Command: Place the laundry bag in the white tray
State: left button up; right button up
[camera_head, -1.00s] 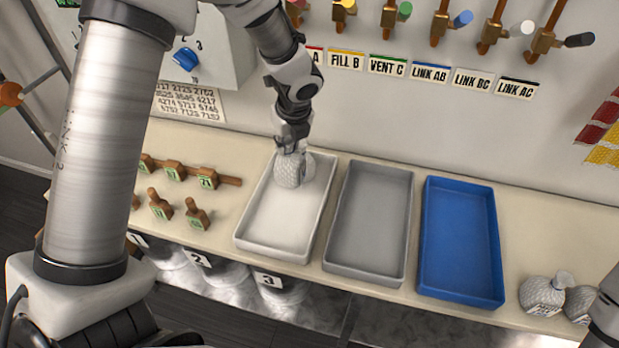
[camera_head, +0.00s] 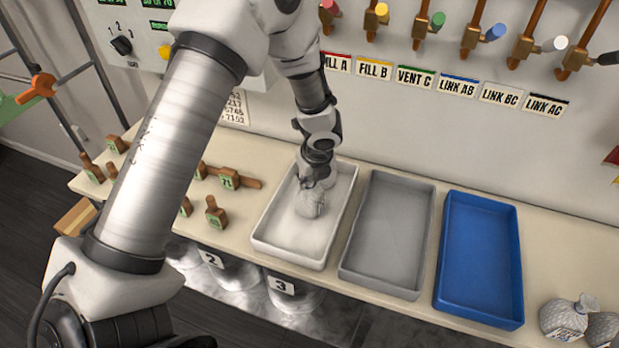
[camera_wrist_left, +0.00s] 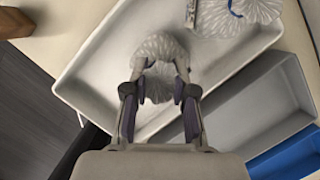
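The white tray (camera_head: 262,243) stands on the bench, left of the grey tray; it also shows in the left wrist view (camera_wrist_left: 85,82). My left gripper (camera_head: 318,182) is low over the tray. A pale patterned laundry bag (camera_head: 310,204) is at its fingertips, over the tray's middle. In the left wrist view, this bag (camera_wrist_left: 160,85) fills the gap between the fingers (camera_wrist_left: 160,95), which appear closed against its sides. Whether it touches the tray floor is unclear. A second similar bag (camera_wrist_left: 240,12) is at the tray's far part, mostly hidden by my gripper in the head view. My right gripper is out of view.
The grey tray (camera_head: 386,284) and blue tray (camera_head: 480,313) stand to the right, both empty. More patterned bags (camera_head: 563,317) sit at the bench's right end. Wooden-handled pieces (camera_head: 230,179) lie left of the white tray. Labelled valves (camera_head: 430,30) line the wall behind.

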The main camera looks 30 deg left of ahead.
aim_at(316, 201)
pick_arm(q)
jog(key=shift+o, duration=1)
jog(key=shift+w+f, duration=0.1)
jog(key=shift+w, duration=0.05)
jog(key=shift+r+p, duration=0.3)
jog(key=shift+r, duration=0.2)
jog(key=p+v, duration=0.2)
jog(key=v, duration=0.9)
jog(key=shift+d+r, duration=0.15)
jog(key=shift+r, duration=0.1)
